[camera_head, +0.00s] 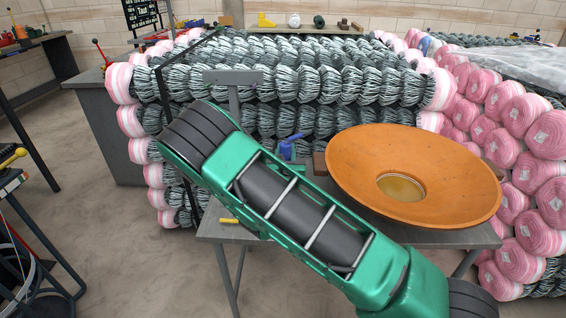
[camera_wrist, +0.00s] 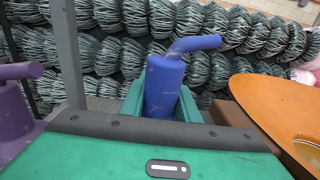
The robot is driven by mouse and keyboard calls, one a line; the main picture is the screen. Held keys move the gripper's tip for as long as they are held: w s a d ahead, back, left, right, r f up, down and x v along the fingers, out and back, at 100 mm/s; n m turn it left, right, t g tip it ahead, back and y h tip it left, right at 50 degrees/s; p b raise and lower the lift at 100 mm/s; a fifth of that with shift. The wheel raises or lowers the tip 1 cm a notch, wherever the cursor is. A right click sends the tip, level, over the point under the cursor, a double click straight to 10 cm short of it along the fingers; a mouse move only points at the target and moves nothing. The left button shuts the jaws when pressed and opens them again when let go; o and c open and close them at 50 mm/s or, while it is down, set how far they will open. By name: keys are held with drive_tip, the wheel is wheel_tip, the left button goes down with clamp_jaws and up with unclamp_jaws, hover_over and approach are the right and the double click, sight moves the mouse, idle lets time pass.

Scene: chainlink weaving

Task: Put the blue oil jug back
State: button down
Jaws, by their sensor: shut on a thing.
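The blue oil jug (camera_wrist: 163,88) stands upright between the green fingers of my gripper (camera_wrist: 160,106) in the wrist view, with its spout pointing right. The gripper is shut on its body. In the head view, the top of the blue jug (camera_head: 289,146) shows just above my arm, over the small grey table (camera_head: 212,228). My arm hides the jug's lower part and most of the gripper there, so I cannot tell whether its base touches the table.
A purple jug (camera_wrist: 14,112) is close on the left. A wide orange bowl (camera_head: 360,160) is on the right, with a brown block (camera_head: 320,164) beside it. A grey post (camera_head: 233,98) rises behind my arm. Stacked wire rolls (camera_head: 300,85) fill the back.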

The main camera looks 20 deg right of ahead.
drive_tip(key=shift+w+d+f, duration=0.1)
drive_tip(key=shift+d+f, duration=0.05)
drive_tip(key=shift+f, duration=1.95)
drive_tip(key=c, duration=1.4)
unclamp_jaws()
drive_tip(key=shift+f, duration=0.1)
drive_tip(key=shift+o, duration=0.2)
drive_tip(key=v, duration=1.2)
